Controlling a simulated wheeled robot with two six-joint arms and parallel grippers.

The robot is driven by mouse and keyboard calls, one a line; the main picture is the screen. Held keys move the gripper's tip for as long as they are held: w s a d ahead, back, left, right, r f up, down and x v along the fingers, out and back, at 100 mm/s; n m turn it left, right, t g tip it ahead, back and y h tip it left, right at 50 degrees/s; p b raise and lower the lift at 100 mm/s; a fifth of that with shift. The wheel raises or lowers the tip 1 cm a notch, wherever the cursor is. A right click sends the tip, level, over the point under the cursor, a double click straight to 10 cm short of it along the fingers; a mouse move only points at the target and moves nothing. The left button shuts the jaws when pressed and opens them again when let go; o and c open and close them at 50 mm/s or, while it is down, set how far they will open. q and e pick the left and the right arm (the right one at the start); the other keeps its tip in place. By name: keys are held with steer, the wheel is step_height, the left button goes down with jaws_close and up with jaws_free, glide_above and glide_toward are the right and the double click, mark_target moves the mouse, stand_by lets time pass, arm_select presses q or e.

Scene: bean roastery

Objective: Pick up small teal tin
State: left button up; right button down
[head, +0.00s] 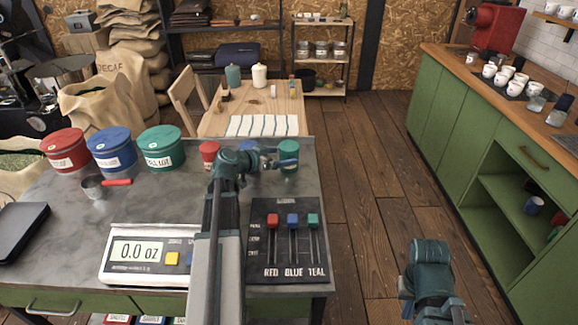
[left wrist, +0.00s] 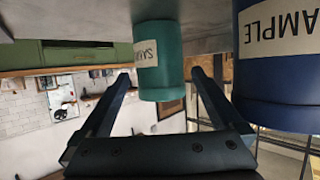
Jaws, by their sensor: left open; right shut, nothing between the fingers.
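The small teal tin (head: 289,158) with a pale label stands on the grey worktop, right of the other small tins. In the left wrist view, which is upside down, the teal tin (left wrist: 158,62) shows between the two spread fingers. My left gripper (head: 284,153) is open at the teal tin, with its fingers partly covering it in the head view. I cannot tell whether a finger touches it. My right gripper (head: 432,285) is shut and empty, over the floor at the lower right; its fingertips are hard to make out.
A small blue tin (left wrist: 285,65) stands close beside the teal one. A small red tin (head: 209,153) is further left. Big red, blue and teal canisters, a scale (head: 150,255) and a slider panel (head: 290,238) share the worktop. The floor to the right is clear.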

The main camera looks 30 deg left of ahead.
mark_target(295, 142)
arm_select(q)
steer(key=shift+w+d+f, duration=0.15)
steer(key=shift+w+f, duration=0.1)
steer(key=shift+w, duration=0.4)
arm_select(e)
steer(key=shift+f, duration=0.25)
arm_select(q)
steer(key=b+x, duration=0.2)
steer(key=x, duration=0.4)
steer(key=shift+w, duration=0.1)
arm_select(e)
step_height(295, 142, down, 2)
steer(key=shift+f, duration=0.15)
arm_select(q)
steer(key=c, duration=1.3)
steer(key=shift+r, duration=0.15)
